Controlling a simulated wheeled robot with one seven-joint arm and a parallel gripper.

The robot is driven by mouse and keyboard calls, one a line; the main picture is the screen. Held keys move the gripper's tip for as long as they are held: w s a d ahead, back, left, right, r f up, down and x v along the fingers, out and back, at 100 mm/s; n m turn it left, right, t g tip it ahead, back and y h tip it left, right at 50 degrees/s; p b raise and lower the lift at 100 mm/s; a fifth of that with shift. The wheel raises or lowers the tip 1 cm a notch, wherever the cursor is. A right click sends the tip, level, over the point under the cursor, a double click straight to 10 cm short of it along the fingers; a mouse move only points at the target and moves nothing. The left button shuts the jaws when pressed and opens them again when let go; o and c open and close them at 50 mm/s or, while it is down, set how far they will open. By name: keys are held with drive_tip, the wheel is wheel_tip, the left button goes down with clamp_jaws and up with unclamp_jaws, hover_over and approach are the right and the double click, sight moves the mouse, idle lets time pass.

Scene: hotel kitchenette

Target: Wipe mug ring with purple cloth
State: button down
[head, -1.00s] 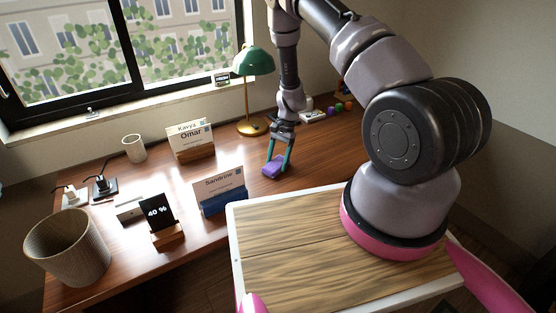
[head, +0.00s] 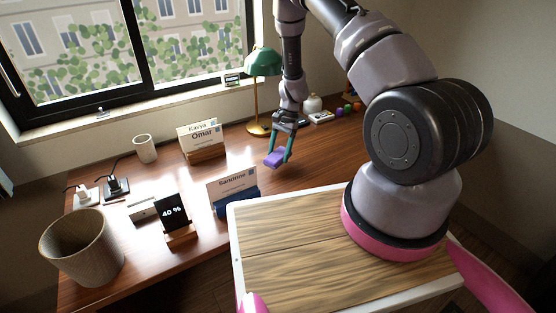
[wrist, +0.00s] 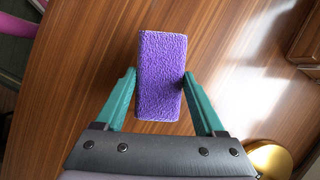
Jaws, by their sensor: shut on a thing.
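The purple cloth (head: 274,159) is a small, thick fuzzy block. My gripper (head: 279,157) is shut on it, above the brown wooden desk (head: 315,152) to the right of the name cards. In the wrist view the cloth (wrist: 162,80) sits between the two teal fingertips of my gripper (wrist: 158,78). I cannot tell whether its underside touches the desk or hangs just above it. No mug ring can be made out in either view. A white mug (head: 145,149) stands at the back left of the desk.
A phone (head: 174,213) and a basket (head: 82,248) are at left.

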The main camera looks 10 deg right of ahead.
sight(279, 153)
drive_tip(key=shift+r, duration=2.6)
